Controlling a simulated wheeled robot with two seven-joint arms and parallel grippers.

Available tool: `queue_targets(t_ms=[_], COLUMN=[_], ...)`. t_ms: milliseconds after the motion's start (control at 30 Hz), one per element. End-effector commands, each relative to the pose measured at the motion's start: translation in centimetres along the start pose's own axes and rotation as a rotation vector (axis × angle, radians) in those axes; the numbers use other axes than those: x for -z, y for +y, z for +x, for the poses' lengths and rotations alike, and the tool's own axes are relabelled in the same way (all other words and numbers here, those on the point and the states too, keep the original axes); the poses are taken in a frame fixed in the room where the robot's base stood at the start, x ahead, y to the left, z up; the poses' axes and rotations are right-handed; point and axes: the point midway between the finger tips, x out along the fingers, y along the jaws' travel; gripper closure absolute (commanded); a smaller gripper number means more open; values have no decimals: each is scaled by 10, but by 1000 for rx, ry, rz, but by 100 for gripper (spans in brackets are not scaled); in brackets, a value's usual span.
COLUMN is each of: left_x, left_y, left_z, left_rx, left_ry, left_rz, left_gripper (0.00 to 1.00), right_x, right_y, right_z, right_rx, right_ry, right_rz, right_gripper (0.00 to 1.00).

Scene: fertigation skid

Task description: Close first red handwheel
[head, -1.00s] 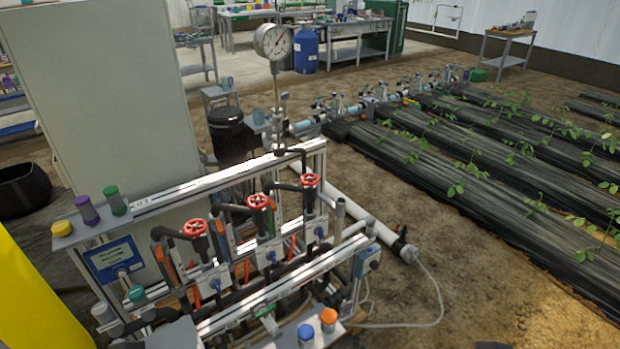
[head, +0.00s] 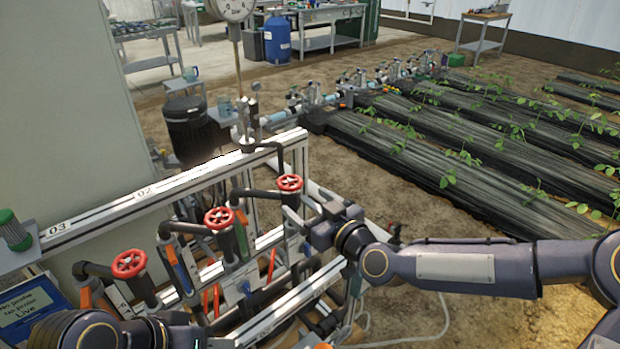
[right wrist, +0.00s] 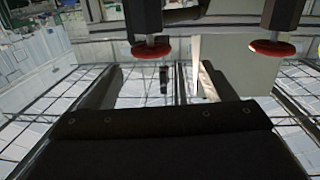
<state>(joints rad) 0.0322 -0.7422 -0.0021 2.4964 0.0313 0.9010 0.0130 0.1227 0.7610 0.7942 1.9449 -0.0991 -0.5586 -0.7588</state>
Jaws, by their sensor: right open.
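Three red handwheels stand in a row on the skid in the head view: a left one (head: 129,263), a middle one (head: 219,218) and a right one (head: 290,183). Which is the first is not marked clearly. My right gripper (head: 301,211) is open and empty, just below and beside the right handwheel, apart from its rim as far as I can see. The right wrist view shows the open jaws (right wrist: 158,78) and two red handwheels (right wrist: 152,50) (right wrist: 272,48) above them, upside down. My left arm is at the lower left; its gripper jaws (head: 185,336) are not clear.
A rail (head: 150,195) with labels 02 and 03 runs behind the handwheels. Black pipes and orange-handled valves crowd below them. A pressure gauge (head: 232,8) rises behind.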

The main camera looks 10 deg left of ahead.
Motion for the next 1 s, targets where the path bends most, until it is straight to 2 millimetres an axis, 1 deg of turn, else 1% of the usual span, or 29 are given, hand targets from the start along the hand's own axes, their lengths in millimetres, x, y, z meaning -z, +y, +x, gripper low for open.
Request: queue_targets(t_ms=[33,267,367,500,600,700,800,1000], left_x=[-2,-2,-1,0,0,1,1,1], left_y=[-2,-2,-1,0,0,1,1,1], left_z=[4,4,2,0,-1,-1,-2,-2], left_rx=[0,0,0,0,0,0,0,0], left_ry=[0,0,1,1,0,0,0,0], left_rz=[0,0,0,0,0,0,0,0], left_gripper=[64,64,64,64,64,64,64,64], right_x=[-5,0,1,3,3,4,4,4], right_y=[-2,-1,-1,0,1,1,1,1], right_z=[7,25,39,62,76,86,92,93], right_rx=[-6,-28,-28,-28,-28,-28,-27,-27], right_ry=[28,77,76,74,73,73,73,72], right_rz=[16,29,30,30,30,28,27,26], right_gripper=[23,23,23,23,23,23,23,23])
